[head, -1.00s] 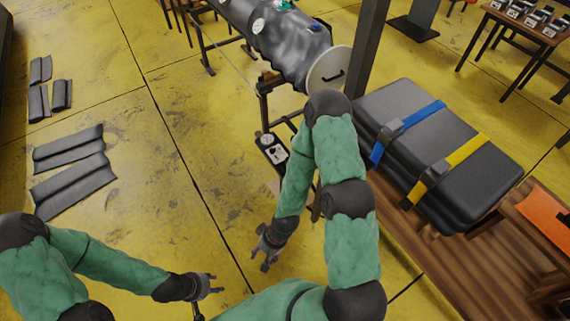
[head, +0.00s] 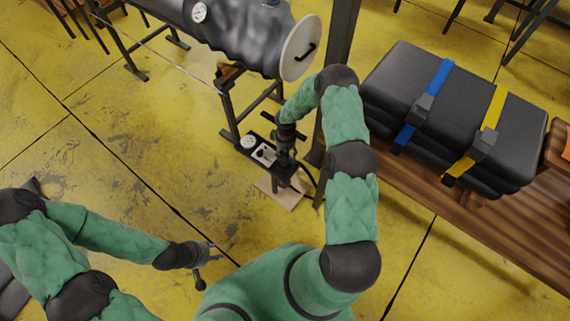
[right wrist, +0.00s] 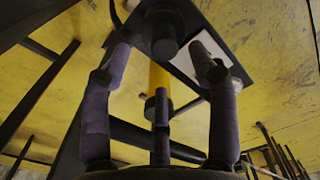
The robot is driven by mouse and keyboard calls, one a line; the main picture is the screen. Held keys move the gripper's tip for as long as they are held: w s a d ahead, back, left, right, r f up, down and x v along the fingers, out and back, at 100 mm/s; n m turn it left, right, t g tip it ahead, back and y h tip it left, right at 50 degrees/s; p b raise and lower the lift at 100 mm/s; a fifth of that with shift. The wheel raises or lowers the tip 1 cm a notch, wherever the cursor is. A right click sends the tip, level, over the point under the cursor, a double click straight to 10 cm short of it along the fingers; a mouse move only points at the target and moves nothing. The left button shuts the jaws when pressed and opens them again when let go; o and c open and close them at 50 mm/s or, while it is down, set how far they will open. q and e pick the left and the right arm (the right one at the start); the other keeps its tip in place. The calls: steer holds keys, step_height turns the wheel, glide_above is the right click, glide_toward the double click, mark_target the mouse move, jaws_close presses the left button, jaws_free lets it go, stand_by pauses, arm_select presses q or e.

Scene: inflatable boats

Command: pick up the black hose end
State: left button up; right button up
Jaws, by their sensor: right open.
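A dark round-ended cylinder that looks like the black hose end (right wrist: 164,32) shows at the top of the right wrist view, beyond the fingertips. My right gripper (right wrist: 165,75) is open, with its purple-grey fingers spread to either side below it. I see no clear contact. The arm and gripper hide the hose end there. My left gripper (head: 208,262) is empty above the floor, its fingers apart.
A dark metal stand (head: 230,115) and post (head: 338,40) rise close to my right arm. A grey inflatable tube with a white end disc (head: 300,48) lies on the stand. Black strapped packs (head: 450,105) sit on a wooden bench (head: 460,225) at right.

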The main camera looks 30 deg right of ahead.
mark_target(283, 168)
step_height(283, 168, down, 2)
steer(key=shift+f, duration=0.25)
steer(key=shift+w+a+f+b, duration=0.15)
steer(key=shift+f+b, duration=0.45)
steer(key=shift+f, duration=0.7)
steer(key=shift+w+d+f+b, duration=0.15)
steer(key=shift+f+b, duration=0.4)
steer(key=shift+f, duration=0.7)
steer(key=shift+a, duration=0.1)
steer(key=shift+c, duration=0.3)
jaws_close()
